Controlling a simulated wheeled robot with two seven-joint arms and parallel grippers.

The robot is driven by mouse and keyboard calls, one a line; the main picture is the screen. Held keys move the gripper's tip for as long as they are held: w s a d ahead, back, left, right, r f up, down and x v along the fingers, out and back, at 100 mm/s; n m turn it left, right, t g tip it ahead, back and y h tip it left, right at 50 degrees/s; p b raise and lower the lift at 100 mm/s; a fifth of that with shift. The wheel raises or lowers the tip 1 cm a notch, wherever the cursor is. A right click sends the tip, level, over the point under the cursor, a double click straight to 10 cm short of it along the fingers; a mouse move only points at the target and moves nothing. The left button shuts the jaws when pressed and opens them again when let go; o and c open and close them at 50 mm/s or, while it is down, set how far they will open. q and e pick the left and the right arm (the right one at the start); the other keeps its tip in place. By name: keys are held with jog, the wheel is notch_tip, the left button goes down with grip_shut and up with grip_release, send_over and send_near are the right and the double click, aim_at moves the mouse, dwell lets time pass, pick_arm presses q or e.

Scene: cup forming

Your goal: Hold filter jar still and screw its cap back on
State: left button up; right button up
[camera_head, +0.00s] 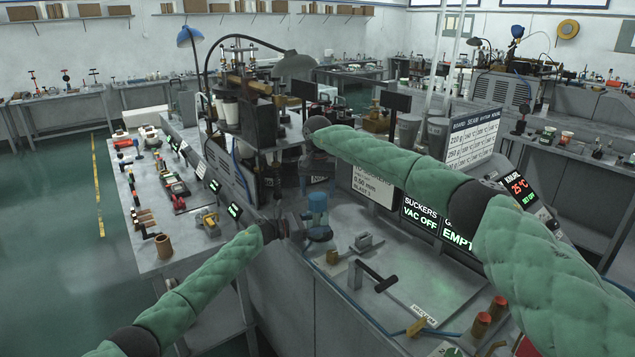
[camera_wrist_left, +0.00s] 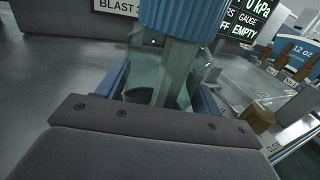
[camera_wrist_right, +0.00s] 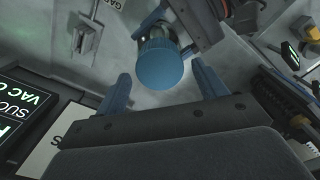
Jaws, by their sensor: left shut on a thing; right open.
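The filter jar (camera_wrist_left: 178,72) is a clear vessel with a ribbed blue cap (camera_wrist_left: 183,14) on top; I cannot tell how tightly the cap sits. In the head view the blue cap (camera_head: 317,203) stands upright above the bench. My left gripper (camera_head: 300,230) comes in from the left, low, and is shut on the jar below the cap. My right gripper (camera_head: 316,172) is above the cap, pointing down. In the right wrist view its open fingers (camera_wrist_right: 160,88) stand apart, with the round cap top (camera_wrist_right: 157,65) just beyond and between the tips, apparently untouched.
The grey bench top (camera_head: 385,290) carries a black-handled lever (camera_head: 372,277) and a small metal block (camera_head: 367,242) to the right of the jar. Lit display panels (camera_head: 420,215) stand behind. A side table (camera_head: 150,205) with tools is at left.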

aim_at(318, 196)
jog(key=shift+f, duration=2)
